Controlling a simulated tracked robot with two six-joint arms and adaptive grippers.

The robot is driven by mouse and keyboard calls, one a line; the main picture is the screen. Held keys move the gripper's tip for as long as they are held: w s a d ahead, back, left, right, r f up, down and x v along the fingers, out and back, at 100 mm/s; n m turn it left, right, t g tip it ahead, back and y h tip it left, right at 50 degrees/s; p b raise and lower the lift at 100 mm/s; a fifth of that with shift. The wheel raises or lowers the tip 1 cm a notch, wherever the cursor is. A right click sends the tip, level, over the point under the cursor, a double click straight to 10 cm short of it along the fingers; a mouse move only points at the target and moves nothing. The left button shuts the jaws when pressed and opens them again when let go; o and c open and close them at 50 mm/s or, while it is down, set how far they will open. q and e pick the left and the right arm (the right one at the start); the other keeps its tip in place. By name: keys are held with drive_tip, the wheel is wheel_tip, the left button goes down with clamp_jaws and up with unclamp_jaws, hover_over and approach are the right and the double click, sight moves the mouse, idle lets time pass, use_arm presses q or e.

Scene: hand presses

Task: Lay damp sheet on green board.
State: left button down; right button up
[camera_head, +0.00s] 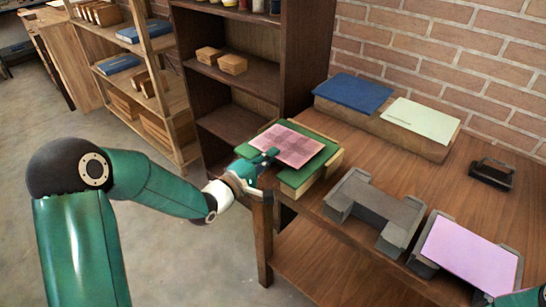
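A pink checkered sheet (288,147) lies flat over the green board (316,168), with green showing around it. I cannot tell from the picture whether this sheet is damp. The board rests on a pale wooden block at the left end of the table. My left gripper (270,156) is at the sheet's near-left edge, its tip overlapping the sheet in view. Its fingers are too small to tell whether they grip the edge. My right gripper (490,299) is partly visible at the bottom right corner, by the near edge of a plain lilac sheet (468,256).
The lilac sheet lies on a grey stand (423,262). An empty grey U-shaped stand (372,212) is beside it. A blue board (353,93) and a pale green board (421,116) lie on a wooden riser at the back. A dark handle-like object (492,174) is at right.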

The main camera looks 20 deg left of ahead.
use_arm(q)
drive_tip(key=shift+b, duration=0.3)
idle(0.7)
drive_tip(key=c, duration=1.2)
unclamp_jaws()
drive_tip(key=shift+c, duration=0.2)
drive_tip(key=shift+o, duration=0.3)
drive_tip(key=shift+o, duration=0.7)
drive_tip(key=b+v, duration=0.1)
drive_tip(key=v, duration=0.5)
drive_tip(key=shift+s, duration=0.2)
drive_tip(key=shift+f, duration=0.1)
